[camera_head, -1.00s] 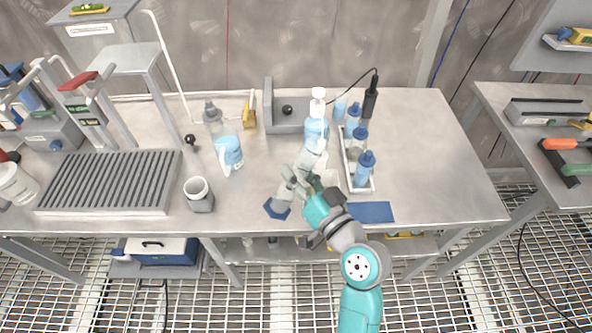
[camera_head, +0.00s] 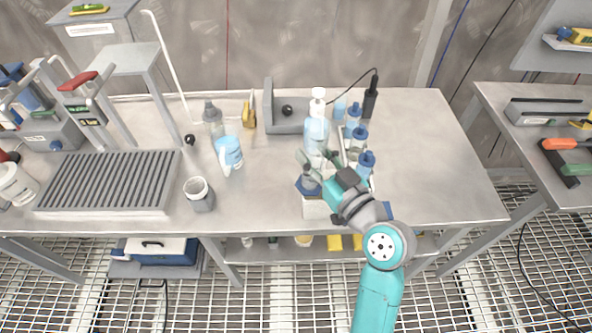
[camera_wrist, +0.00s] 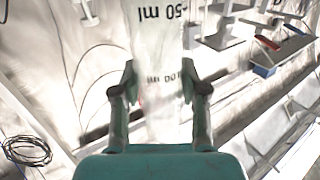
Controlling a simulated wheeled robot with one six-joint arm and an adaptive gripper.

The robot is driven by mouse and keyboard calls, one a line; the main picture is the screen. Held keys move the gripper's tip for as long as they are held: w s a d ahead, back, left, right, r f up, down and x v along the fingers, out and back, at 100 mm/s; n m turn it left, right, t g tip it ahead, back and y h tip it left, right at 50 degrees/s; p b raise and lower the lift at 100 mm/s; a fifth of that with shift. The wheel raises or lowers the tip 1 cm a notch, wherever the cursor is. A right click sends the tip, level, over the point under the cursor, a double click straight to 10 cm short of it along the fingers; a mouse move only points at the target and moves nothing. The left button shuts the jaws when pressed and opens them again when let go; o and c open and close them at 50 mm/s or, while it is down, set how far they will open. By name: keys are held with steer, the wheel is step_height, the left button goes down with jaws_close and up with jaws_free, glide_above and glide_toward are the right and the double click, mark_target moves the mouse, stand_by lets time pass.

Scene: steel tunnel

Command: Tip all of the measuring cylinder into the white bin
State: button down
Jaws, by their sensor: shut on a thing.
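My gripper (camera_head: 318,168) is shut on the clear measuring cylinder (camera_head: 311,177), at the front middle of the bench. The cylinder's blue six-sided base shows left of the fingers. The wrist view shows the cylinder (camera_wrist: 158,40) between the two fingers (camera_wrist: 159,88), with black "50 ml" print. What it holds cannot be told. The white bin (camera_head: 316,209) is on the bench just below the cylinder's base in the head view, partly hidden by my arm and the cylinder.
A white tray with blue-capped bottles (camera_head: 366,162) is close on the right. A blue mat (camera_head: 385,209) is partly covered by my arm.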

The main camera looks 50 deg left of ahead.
mark_target(323, 152)
steer(key=shift+w+r+n, duration=0.15)
steer(key=shift+r+n, duration=0.05)
steer(key=shift+n, duration=0.1)
steer(key=shift+r, duration=0.1)
steer(key=shift+r, duration=1.4)
